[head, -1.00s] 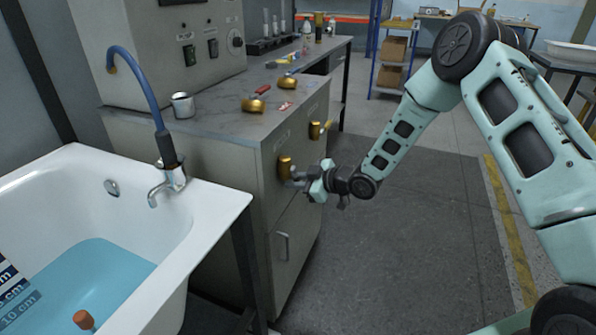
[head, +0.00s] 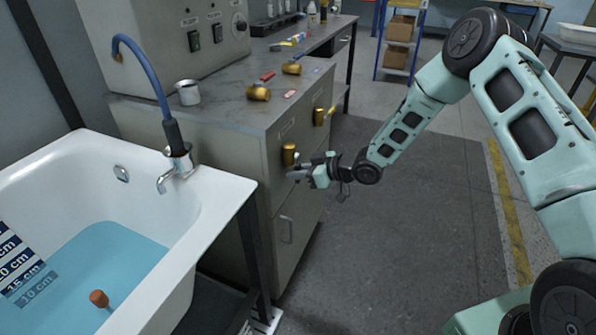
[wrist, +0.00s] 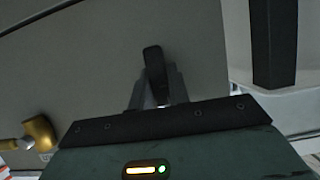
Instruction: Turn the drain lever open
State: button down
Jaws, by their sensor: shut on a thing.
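Two brass valves with levers are mounted on the side of the grey cabinet, the nearer valve (head: 288,154) and the farther valve (head: 319,116). My gripper (head: 299,174) is at the nearer valve, its fingers on that valve's lever. In the wrist view a dark lever (wrist: 153,62) stands between the two grey fingers, which are shut on it. The fingers partly hide it. A brass valve body (wrist: 38,132) shows at the lower left of that view. I cannot tell from the pictures how far the lever is turned.
The white bathtub (head: 226,188) at left holds blue water, an orange-brown float (head: 99,298) and a depth scale. The counter (head: 215,112) carries a metal cup (head: 188,93) and loose brass valves (head: 258,92). The floor (head: 400,230) right of the cabinet is clear.

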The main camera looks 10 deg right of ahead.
jog(key=c, duration=1.3)
grip_release()
jog(key=v, duration=1.7)
jog(key=shift+s+d+r+p, duration=0.1)
jog(key=shift+s+d+p, duration=0.05)
jog(key=shift+p, duration=0.15)
